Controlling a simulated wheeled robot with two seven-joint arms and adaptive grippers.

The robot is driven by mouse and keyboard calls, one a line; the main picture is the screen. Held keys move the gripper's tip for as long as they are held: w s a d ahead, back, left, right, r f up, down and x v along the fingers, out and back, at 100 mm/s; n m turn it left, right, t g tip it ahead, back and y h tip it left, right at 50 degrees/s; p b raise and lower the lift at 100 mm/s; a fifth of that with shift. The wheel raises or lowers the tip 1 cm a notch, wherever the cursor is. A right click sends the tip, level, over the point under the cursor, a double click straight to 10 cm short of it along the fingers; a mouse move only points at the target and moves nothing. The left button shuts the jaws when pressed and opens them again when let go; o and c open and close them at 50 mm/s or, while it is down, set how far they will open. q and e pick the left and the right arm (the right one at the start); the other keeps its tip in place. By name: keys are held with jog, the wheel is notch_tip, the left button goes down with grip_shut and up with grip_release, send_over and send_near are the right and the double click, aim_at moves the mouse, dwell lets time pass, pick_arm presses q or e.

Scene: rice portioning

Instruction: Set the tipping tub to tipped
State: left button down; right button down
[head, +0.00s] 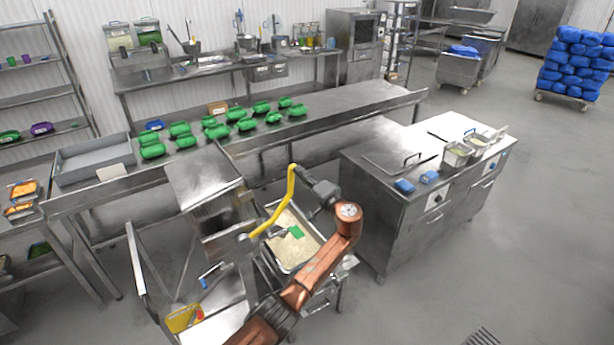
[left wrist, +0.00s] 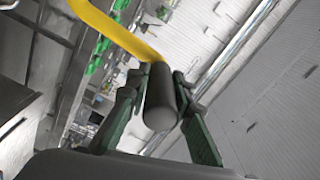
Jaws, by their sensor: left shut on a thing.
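The tub of rice (head: 281,262) sits in a metal frame at the lower middle of the head view; I cannot tell its exact tilt. A green thing (head: 297,231) lies on the rice. A bent yellow lever (head: 272,217) rises beside the tub, its upper end toward my gripper. My left gripper (head: 306,178) is at that upper end. In the left wrist view its green fingers close from both sides on a dark grey cylindrical grip (left wrist: 160,98) joined to the yellow lever (left wrist: 112,30). My arm hides part of the tub and frame. My right gripper does not show.
A steel cabinet (head: 400,220) stands close on the right, with small pans and blue items on top. A long steel table (head: 345,105) with several green packs runs behind. A grey tray (head: 95,165) is at left.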

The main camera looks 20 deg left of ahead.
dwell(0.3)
pick_arm(q)
jog(key=c, duration=1.7)
grip_release()
jog(key=shift+w+f, duration=0.1)
jog(key=shift+w, duration=0.05)
jog(key=shift+d, duration=0.1)
jog(key=v, duration=1.2)
